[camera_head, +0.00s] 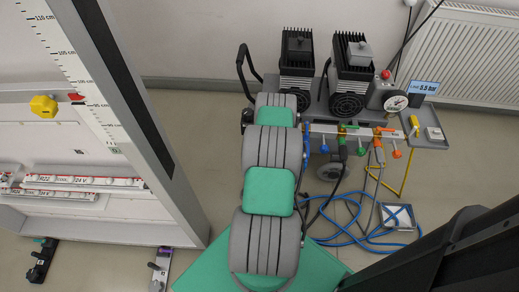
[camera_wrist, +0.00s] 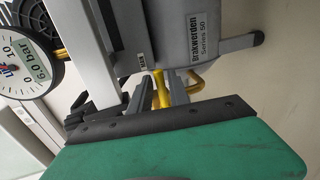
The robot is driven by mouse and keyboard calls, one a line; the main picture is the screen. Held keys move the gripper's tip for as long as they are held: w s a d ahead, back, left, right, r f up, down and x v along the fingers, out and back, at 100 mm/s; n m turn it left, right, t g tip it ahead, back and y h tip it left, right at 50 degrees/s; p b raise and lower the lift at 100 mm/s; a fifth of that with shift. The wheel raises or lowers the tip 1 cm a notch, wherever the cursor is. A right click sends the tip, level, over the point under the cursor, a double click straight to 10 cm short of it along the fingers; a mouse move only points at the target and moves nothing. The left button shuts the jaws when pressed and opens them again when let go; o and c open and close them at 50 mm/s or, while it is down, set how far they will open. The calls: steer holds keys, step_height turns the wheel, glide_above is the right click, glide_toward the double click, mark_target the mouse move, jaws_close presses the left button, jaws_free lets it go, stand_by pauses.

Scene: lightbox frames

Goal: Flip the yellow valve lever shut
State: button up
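In the wrist view, a yellow bar (camera_wrist: 160,90) stands between the two grey fingers of my gripper (camera_wrist: 160,93). The fingers are apart, and I cannot tell if either touches the bar. A bent yellow piece (camera_wrist: 195,82) shows just right of them. In the head view, a small yellow piece (camera_head: 414,122) shows beside the right end of the valve row; I cannot tell if it is the lever. The row has blue (camera_head: 324,147), green (camera_head: 342,130) and orange (camera_head: 385,132) valve parts. My gripper is hidden behind my arm in the head view.
Two black-finned motors (camera_head: 297,65) stand behind the valve row. A round gauge (camera_head: 396,102) sits to the right; a gauge (camera_wrist: 22,68) reading 6.0 bar shows in the wrist view. Blue hose (camera_head: 350,222) lies coiled on the floor. A yellow knob (camera_head: 44,106) is at left.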

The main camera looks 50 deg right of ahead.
steer(key=shift+o, duration=1)
steer(key=shift+w, duration=0.1)
steer(key=shift+a, duration=0.1)
steer(key=p+v, duration=0.1)
steer(key=v, duration=0.6)
steer(key=shift+s+a+p, duration=0.25)
steer(key=shift+a+p, duration=0.05)
steer(key=shift+p, duration=0.1)
